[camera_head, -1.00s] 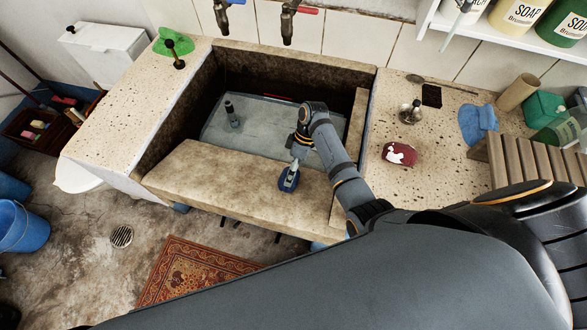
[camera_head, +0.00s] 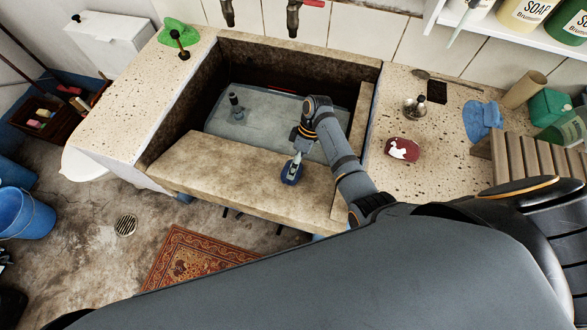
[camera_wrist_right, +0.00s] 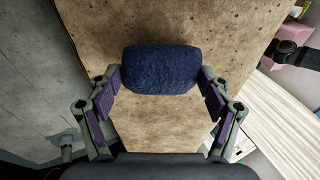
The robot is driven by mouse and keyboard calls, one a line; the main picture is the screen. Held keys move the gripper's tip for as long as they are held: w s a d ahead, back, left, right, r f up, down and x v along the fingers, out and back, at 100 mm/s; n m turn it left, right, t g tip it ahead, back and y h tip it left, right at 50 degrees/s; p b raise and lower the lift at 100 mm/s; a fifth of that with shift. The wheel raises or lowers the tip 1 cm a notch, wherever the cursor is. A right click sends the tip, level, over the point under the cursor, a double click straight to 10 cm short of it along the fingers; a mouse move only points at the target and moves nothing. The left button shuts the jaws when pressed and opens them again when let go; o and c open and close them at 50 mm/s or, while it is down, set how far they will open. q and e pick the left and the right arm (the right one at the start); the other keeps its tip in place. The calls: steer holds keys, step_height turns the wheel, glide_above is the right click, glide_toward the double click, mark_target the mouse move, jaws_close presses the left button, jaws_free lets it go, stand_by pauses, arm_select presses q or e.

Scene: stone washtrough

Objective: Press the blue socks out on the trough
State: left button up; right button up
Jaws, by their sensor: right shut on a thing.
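The blue socks (camera_wrist_right: 161,68) are a dark blue, rolled bundle in the right wrist view, lying against the pale stone front ledge of the trough. In the head view the bundle (camera_head: 291,174) is small and partly covered by my gripper. My right gripper (camera_wrist_right: 160,80) is shut on the bundle, one finger at each side. In the head view my right gripper (camera_head: 295,163) points down at the ledge. The stone trough (camera_head: 215,165) has a broad front ledge and a dark basin with greyish water. My left gripper is not in view.
A dark upright fitting (camera_head: 236,104) stands in the basin. On the right counter are a red soap (camera_head: 403,149), a metal bell-shaped item (camera_head: 415,108), a light blue cloth (camera_head: 482,120) and a slatted rack (camera_head: 530,160). Two taps (camera_head: 292,18) hang above the trough.

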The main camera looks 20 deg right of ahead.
steer(key=shift+s+f+p, duration=0.3)
steer(key=shift+p, duration=0.05)
stand_by(1.8)
steer(key=shift+w+r, duration=0.1)
steer(key=shift+r, duration=0.2)
steer(key=p+v, duration=0.1)
steer(key=v, duration=0.1)
steer(key=p+v, duration=0.2)
steer(key=a+p+v, duration=0.1)
steer(key=p+v, duration=0.1)
steer(key=shift+w+r, duration=0.15)
steer(key=shift+w, duration=0.25)
steer(key=shift+c, duration=0.2)
steer(key=shift+w+d+r+p, duration=0.15)
steer(key=shift+r+p, duration=0.1)
steer(key=shift+p, duration=0.05)
